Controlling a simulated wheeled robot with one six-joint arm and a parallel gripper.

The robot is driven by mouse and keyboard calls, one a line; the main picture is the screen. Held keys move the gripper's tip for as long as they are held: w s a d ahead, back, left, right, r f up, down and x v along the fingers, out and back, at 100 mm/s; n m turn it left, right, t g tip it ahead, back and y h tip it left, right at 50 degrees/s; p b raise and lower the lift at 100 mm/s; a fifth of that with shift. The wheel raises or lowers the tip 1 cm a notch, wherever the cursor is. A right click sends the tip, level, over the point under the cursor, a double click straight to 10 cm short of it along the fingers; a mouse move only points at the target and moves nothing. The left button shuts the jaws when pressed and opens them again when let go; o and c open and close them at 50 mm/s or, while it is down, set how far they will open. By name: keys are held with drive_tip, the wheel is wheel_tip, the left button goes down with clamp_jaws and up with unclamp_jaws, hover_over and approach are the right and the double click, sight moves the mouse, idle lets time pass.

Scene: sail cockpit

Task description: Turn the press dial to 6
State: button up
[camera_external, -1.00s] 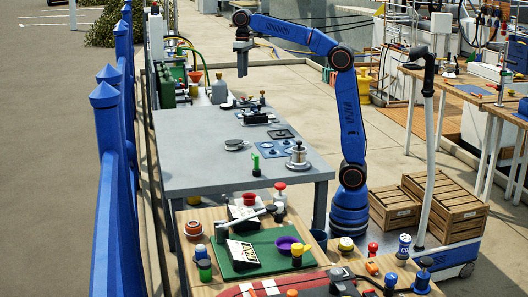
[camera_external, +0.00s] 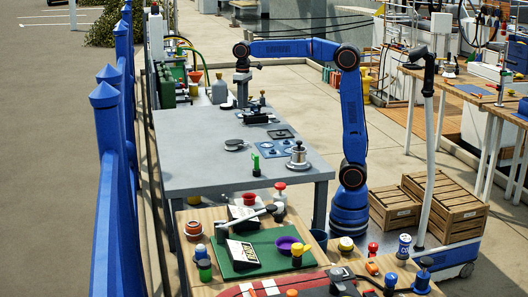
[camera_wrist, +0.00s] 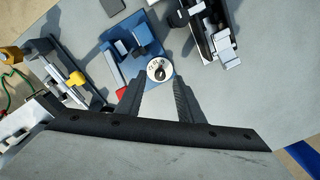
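In the wrist view a round white dial (camera_wrist: 153,64) with a dark knob (camera_wrist: 160,74) at its middle sits on a blue device, the press (camera_wrist: 143,34). My gripper (camera_wrist: 160,82) is open, its two dark fingers apart on either side below the dial, with nothing between them. The fingertips appear close to the dial's lower edge; I cannot tell whether they touch it. The marks on the dial are too small to read. In the external view my gripper (camera_external: 242,103) points down over the far end of the grey table, and the dial cannot be made out there.
A dark and silver device (camera_wrist: 215,35) stands right of the press in the wrist view. A device with yellow parts (camera_wrist: 75,78) is at the left.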

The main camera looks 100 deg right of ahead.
drive_tip(key=shift+f, duration=1.1)
clamp_jaws()
drive_tip(key=shift+n, duration=0.6)
unclamp_jaws()
drive_tip(key=shift+r, duration=0.15)
wheel_tip(320, 180, up, 17)
drive_tip(key=shift+d, duration=0.2)
